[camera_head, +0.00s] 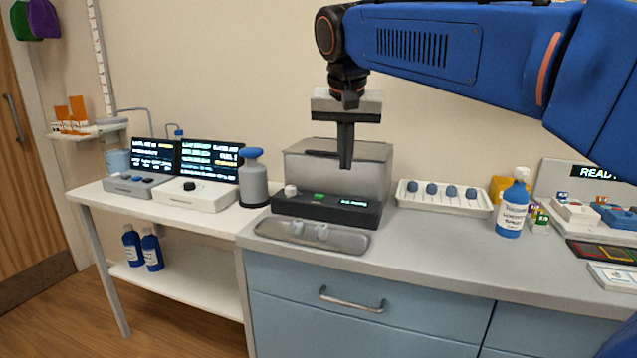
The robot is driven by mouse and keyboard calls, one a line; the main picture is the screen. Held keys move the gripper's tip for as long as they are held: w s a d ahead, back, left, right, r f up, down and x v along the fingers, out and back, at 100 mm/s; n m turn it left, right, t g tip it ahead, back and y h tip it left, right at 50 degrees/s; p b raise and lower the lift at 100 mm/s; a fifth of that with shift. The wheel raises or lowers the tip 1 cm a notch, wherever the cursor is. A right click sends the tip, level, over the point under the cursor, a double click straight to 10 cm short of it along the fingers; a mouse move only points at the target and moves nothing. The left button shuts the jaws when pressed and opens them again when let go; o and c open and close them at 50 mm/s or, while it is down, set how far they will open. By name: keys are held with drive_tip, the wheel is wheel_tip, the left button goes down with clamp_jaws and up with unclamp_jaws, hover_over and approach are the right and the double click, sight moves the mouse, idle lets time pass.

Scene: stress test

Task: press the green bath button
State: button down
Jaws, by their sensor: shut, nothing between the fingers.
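The bath (345,165) is a grey metal box with a dark front panel on the counter. A small green button (319,197) sits on that panel, between a white knob (291,190) at left and a small lit display (353,203) at right. My gripper (346,166) points straight down with its fingers together, holding nothing. In the picture its tips overlap the front face of the bath, above and to the right of the green button. They appear apart from the button. The exact depth gap cannot be told.
A metal tray (270,232) with small pale items lies in front of the bath. A grey bottle with a blue top (253,180) stands at left. A white rack with blue caps (470,204) and a blue bottle (512,208) stand at right. The counter front (420,240) is clear.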

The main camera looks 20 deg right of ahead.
drive_tip(key=w+a+r+m+g, duration=0.1)
drive_tip(key=w+a+r, duration=0.3)
drive_tip(key=w, duration=0.4)
drive_tip(key=shift+w+a+m, duration=0.3)
drive_tip(key=shift+w+m, duration=0.05)
drive_tip(key=shift+m, duration=0.15)
drive_tip(key=shift+f, duration=0.1)
hover_over(318, 196)
wheel_tip(318, 196, down, 12)
drive_tip(key=shift+r, duration=0.1)
drive_tip(key=shift+f, duration=0.8)
